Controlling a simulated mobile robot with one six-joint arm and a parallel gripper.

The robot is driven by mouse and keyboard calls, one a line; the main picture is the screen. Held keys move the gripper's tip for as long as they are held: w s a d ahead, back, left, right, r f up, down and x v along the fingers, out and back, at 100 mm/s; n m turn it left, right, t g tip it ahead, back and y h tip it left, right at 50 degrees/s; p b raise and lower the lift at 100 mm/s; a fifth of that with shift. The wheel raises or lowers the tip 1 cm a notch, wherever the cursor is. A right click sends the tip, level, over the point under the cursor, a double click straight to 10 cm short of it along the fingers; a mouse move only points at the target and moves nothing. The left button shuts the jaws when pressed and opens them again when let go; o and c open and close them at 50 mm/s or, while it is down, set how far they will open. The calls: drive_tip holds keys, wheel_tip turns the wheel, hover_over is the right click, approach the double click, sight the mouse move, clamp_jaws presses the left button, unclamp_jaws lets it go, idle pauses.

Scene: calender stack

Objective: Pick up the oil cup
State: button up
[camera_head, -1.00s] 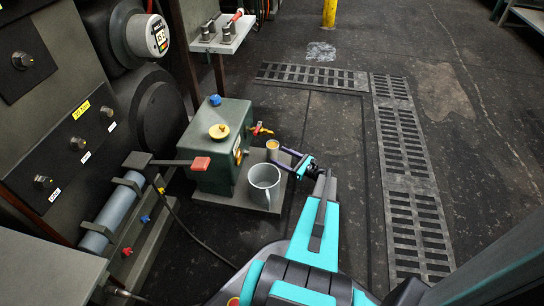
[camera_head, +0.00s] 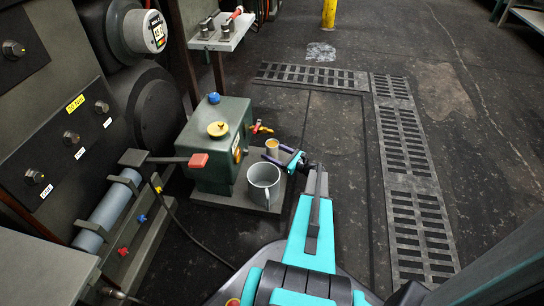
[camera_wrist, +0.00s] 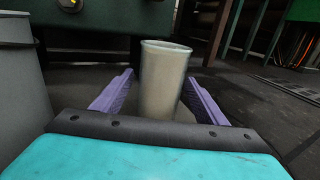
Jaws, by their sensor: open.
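The oil cup, a small pale cup with amber contents (camera_head: 272,147), stands upright on the plate at the right of the green tank. In the wrist view the cup (camera_wrist: 163,75) stands between my two purple fingers, slightly right of centre. My gripper (camera_head: 277,157) is open around the cup's lower part, with a finger on each side. The wrist view also shows my gripper (camera_wrist: 158,95); gaps seem to show beside the cup, and its base is partly hidden by my gripper body.
A larger grey mug (camera_head: 263,187) stands close by on the left of my gripper. Floor grates (camera_head: 405,150) and open floor lie to the right.

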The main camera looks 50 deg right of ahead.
sight(277, 148)
drive_tip(key=shift+w, duration=0.15)
idle(0.4)
drive_tip(key=c, duration=1.5)
drive_tip(key=shift+r, duration=0.35)
drive_tip(key=shift+r+p, duration=1.3)
drive_tip(key=shift+r, duration=0.3)
drive_tip(key=shift+s+d+r+p, duration=0.2)
drive_tip(key=shift+s+d+p, duration=0.3)
drive_tip(key=shift+s+d, duration=1.35)
drive_tip(key=shift+s+d+r+p, duration=0.15)
drive_tip(key=shift+s+d+p, duration=0.3)
drive_tip(key=shift+s+d, duration=1.4)
drive_tip(key=shift+s+d+r+p, duration=0.2)
drive_tip(key=shift+s+d+p, duration=0.3)
drive_tip(key=shift+s+d, duration=1.35)
drive_tip(key=shift+d, duration=0.25)
